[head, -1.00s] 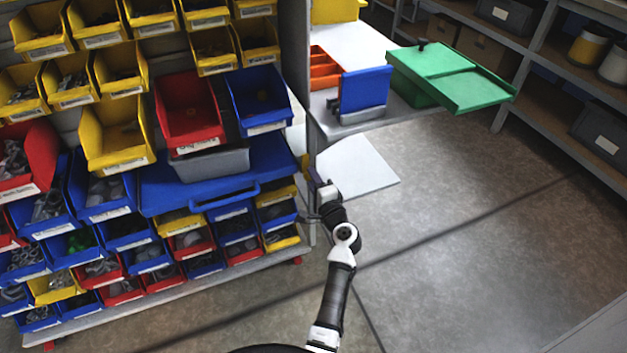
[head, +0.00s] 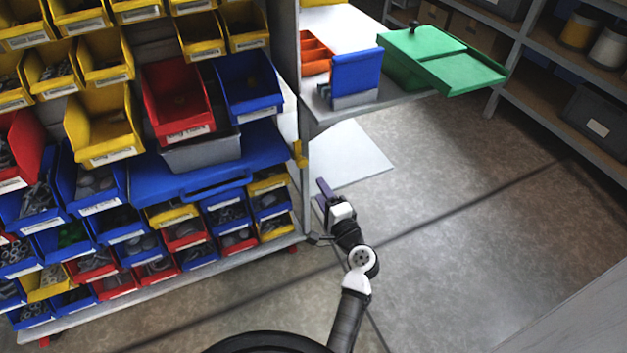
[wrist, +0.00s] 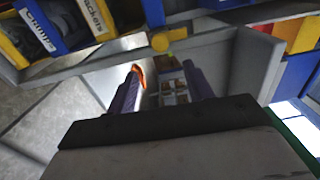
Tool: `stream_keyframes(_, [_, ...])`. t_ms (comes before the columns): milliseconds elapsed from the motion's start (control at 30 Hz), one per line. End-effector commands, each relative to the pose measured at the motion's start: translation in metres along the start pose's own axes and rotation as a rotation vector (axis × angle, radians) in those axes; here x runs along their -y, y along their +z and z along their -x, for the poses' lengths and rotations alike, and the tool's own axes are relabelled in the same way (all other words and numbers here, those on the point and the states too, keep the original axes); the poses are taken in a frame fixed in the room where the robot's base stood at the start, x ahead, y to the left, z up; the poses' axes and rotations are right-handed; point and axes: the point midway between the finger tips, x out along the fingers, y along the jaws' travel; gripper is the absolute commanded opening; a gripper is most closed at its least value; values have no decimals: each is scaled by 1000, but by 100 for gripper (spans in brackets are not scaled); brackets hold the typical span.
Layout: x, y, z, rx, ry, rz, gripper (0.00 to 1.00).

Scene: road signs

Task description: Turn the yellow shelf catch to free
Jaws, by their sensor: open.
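The yellow shelf catch (head: 299,152) is a small piece on the grey post at the right end of the bin rack, beside the blue pull-out shelf (head: 208,178). It also shows in the wrist view (wrist: 167,39), near the top, beyond my fingertips. Which way it is turned is too small to tell. My gripper (head: 320,213) is below and a little right of the catch, apart from it. In the wrist view my gripper (wrist: 163,75) is open, with nothing seen between its fingers.
A red bin (head: 180,100) and a grey bin (head: 201,153) sit over the blue shelf. Bins fill the rack to the left. A side shelf (head: 330,110) with a blue bin (head: 355,75) and green box (head: 440,60) juts out above right. Floor (head: 470,210) to the right is clear.

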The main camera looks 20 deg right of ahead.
Motion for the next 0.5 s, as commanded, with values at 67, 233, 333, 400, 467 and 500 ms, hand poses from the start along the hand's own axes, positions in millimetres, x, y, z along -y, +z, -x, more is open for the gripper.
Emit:
stream_keyframes(67, [-2,1,13,1,1,0,52])
stream_keyframes(233, [0,0,29,1,0,0,52])
stream_keyframes(333, [0,0,32,2,0,0,52])
stream_keyframes(400, [0,0,33,2,0,0,52])
stream_keyframes(467, [0,0,32,2,0,0,52])
stream_keyframes(500, [0,0,32,2,0,0,52])
